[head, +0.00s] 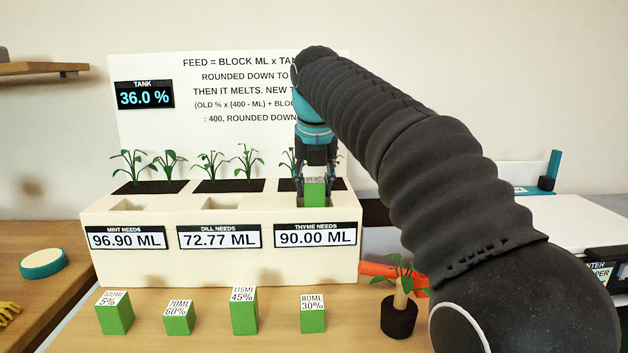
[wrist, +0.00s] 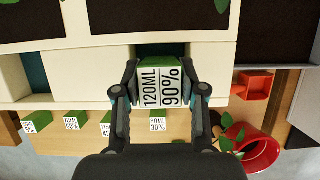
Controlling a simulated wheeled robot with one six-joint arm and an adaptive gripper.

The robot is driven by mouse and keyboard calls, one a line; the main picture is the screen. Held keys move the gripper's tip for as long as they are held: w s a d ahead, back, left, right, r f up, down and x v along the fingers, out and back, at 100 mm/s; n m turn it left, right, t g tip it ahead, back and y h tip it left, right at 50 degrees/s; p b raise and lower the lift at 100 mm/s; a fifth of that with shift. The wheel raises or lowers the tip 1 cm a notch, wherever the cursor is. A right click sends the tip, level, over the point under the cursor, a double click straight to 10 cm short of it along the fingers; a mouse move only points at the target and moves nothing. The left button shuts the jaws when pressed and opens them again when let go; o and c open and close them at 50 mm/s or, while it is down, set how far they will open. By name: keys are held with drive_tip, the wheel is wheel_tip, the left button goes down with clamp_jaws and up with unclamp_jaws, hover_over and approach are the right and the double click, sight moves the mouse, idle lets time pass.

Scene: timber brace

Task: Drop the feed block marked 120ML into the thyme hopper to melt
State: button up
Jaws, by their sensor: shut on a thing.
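My gripper (head: 316,178) is shut on a green feed block (head: 315,193), with its fingers on two opposite sides. In the wrist view the top of the block (wrist: 161,87) reads 120ML 90%, between my fingertips (wrist: 163,84). The block is over the thyme hopper opening (head: 312,201), above the label THYME NEEDS 90.00 ML (head: 315,235). My gripper and the block cover part of that opening. I cannot tell how far the block is inside it. The tank display (head: 145,95) reads 36.0 %.
Several other green blocks stand in front on the table, including the 80ML 30% block (head: 313,313). The mint (head: 127,239) and dill (head: 220,238) labels mark the other hoppers. Plants (head: 245,158) rise behind the openings. A potted plant (head: 399,315) stands at front right.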

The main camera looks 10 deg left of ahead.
drive_tip(key=o, duration=1.3)
